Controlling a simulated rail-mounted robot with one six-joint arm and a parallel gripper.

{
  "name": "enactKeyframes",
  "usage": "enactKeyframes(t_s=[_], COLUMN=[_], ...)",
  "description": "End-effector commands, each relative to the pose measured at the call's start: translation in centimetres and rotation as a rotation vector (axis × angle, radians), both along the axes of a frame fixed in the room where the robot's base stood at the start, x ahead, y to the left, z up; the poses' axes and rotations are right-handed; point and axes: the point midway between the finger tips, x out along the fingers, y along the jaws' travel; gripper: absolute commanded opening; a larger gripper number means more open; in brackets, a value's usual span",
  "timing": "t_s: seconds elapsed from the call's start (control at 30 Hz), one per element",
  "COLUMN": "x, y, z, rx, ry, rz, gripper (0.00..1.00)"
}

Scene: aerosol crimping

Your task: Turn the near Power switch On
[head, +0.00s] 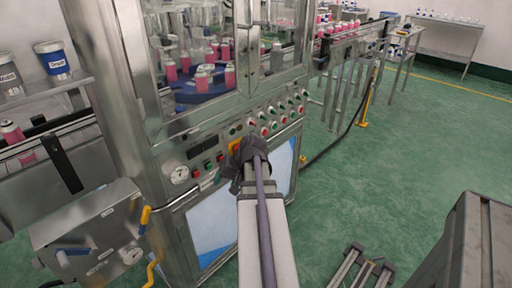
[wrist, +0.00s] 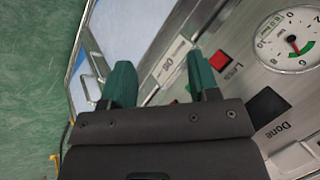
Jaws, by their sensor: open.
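The crimping machine's control panel (head: 200,150) is in the middle of the head view, with rows of coloured buttons and knobs. I cannot pick out the near Power switch for certain; my wrist covers part of the panel. An orange part (head: 236,146) shows beside my wrist. In the wrist view my gripper (wrist: 160,82) is open, its two green fingers apart and nothing visible held between them. A pale label plate (wrist: 165,66) shows behind the gap. A red button (wrist: 219,60) marked "Less" is close by the right fingertip.
A round gauge (head: 178,174) is on the panel's left; it also shows in the wrist view (wrist: 288,40). A steel box (head: 95,235) with yellow handles stands left. Pink cans (head: 200,80) sit behind glass above. Green floor (head: 400,150) is open at right.

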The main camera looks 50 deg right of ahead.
Motion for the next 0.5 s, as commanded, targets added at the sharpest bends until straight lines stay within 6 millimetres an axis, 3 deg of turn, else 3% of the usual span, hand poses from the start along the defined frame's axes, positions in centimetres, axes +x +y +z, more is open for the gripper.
enactKeyframes(t_s=[0.03, 0.07, 0.17, 0.23, 0.33, 0.4, 0.5], x=[-0.7, -1.2, -3.4, -4.9, -5.1, -4.4, -4.4], y=[-4.2, -6.5, -14.0, -18.7, -22.2, -23.2, -23.8], z=[-2.5, -2.6, -2.0, -0.2, 3.6, 5.8, 7.3], rx=[0.03, 0.045, 0.069, 0.061, 0.047, 0.037, 0.006], ry=[-0.097, -0.167, -0.427, -0.62, -0.838, -0.948, -1.042], rz=[-0.078, -0.12, -0.259, -0.339, -0.392, -0.405, -0.421], gripper=[0.55, 0.55, 0.55, 0.55, 0.55, 0.55, 0.55])
